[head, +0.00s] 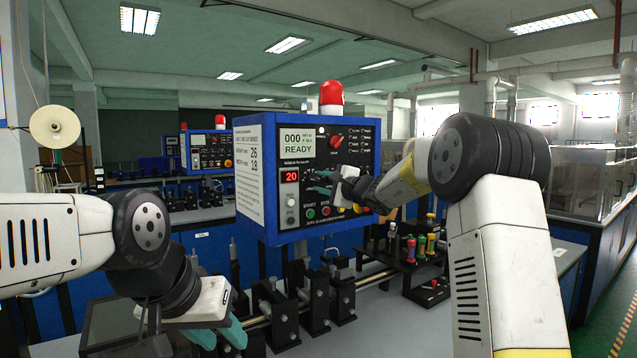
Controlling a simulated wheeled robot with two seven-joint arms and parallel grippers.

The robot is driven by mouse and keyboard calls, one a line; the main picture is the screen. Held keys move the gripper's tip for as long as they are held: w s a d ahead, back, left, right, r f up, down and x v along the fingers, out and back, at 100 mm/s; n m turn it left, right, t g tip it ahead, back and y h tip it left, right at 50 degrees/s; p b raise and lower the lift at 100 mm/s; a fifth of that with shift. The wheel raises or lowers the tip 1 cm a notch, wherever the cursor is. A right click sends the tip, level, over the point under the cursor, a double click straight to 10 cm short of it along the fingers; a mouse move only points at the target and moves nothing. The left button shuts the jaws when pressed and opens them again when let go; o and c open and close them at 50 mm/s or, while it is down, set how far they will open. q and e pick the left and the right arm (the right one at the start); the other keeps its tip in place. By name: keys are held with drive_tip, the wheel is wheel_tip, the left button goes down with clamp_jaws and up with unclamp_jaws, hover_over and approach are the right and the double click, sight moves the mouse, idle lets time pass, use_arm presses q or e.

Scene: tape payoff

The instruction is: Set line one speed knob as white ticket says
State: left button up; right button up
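The blue control box (330,233) has a black front panel with a pale screen (297,143) reading 000 and READY. A red display (290,176) reads 20, with a pale round control (291,201) below it. A white printed sheet (249,178) on the box's left side shows large figures that look like 26 and 18; its small print is unreadable. My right gripper (320,182) is at the panel, right of the red display, its teal fingers apart; contact with a knob cannot be told. My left gripper (221,337) is low at the bench, its teal fingers apart and apparently empty.
A red beacon (331,97) tops the box. Green and red buttons line the panel's lower edge. Black bench fixtures with a metal rod (315,297) stand below, near my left gripper. A rack of coloured spools (421,246) stands right. A similar blue box (207,151) is behind.

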drive_tip(key=shift+x, duration=1.05)
drive_tip(key=shift+c, duration=0.4)
clamp_jaws()
drive_tip(key=shift+m, duration=0.4)
drive_tip(key=m, duration=0.5)
drive_tip(key=shift+f+m, duration=0.1)
drive_tip(key=shift+m, duration=0.2)
drive_tip(key=m, duration=0.5)
drive_tip(key=shift+m, duration=0.3)
